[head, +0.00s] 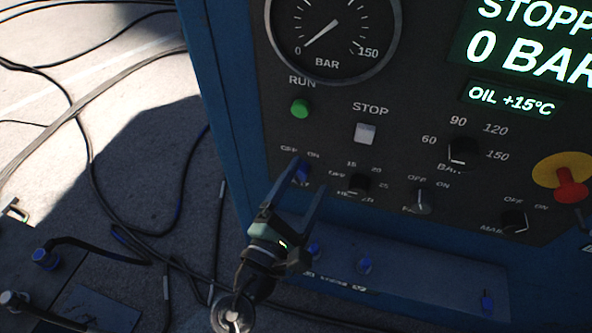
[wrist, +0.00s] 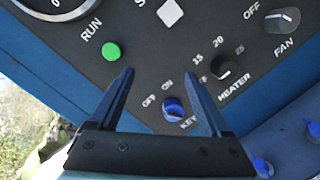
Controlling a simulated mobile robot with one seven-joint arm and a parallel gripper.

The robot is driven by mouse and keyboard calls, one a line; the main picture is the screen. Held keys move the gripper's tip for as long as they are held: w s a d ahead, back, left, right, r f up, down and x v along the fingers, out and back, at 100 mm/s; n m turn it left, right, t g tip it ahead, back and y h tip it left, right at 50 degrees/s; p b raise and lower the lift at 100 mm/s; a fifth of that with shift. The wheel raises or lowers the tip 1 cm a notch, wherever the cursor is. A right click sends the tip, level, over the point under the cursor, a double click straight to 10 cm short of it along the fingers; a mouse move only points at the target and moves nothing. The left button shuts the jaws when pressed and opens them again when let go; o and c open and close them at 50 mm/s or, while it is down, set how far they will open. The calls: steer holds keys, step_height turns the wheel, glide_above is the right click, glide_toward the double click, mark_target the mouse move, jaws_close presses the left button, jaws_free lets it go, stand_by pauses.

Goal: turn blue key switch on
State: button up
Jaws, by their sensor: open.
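The blue key switch (wrist: 173,107) sits on the dark control panel, with OFF and ON above it and KEY below it in the wrist view. It also shows in the head view (head: 302,173), partly covered by a finger. My gripper (head: 310,178) is open and empty, its fingers pointing at the panel around the switch. In the wrist view my gripper (wrist: 158,75) has the switch between its fingers, nearer the right one. I cannot tell whether a finger touches it, or which mark the switch points to.
The black heater knob (head: 359,184) is close to the right of the switch. The green RUN button (head: 300,108) and white STOP button (head: 366,133) are above. The fan knob (head: 420,201) and red emergency button (head: 570,185) are further right. Cables (head: 90,150) lie on the floor.

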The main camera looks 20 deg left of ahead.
mark_target(295, 181)
steer(key=s+a+f+n+y, duration=0.35)
steer(key=s+f+n, duration=0.35)
steer(key=f+n, duration=0.25)
steer(key=shift+g+h, duration=0.25)
steer(key=shift+g, duration=0.05)
steer(key=w+p, duration=0.1)
steer(key=w, duration=0.5)
steer(key=w+p, duration=0.1)
steer(key=w, duration=0.6)
steer(key=shift+w+a+r, duration=0.15)
steer(key=shift+w+a, duration=0.05)
jaws_close()
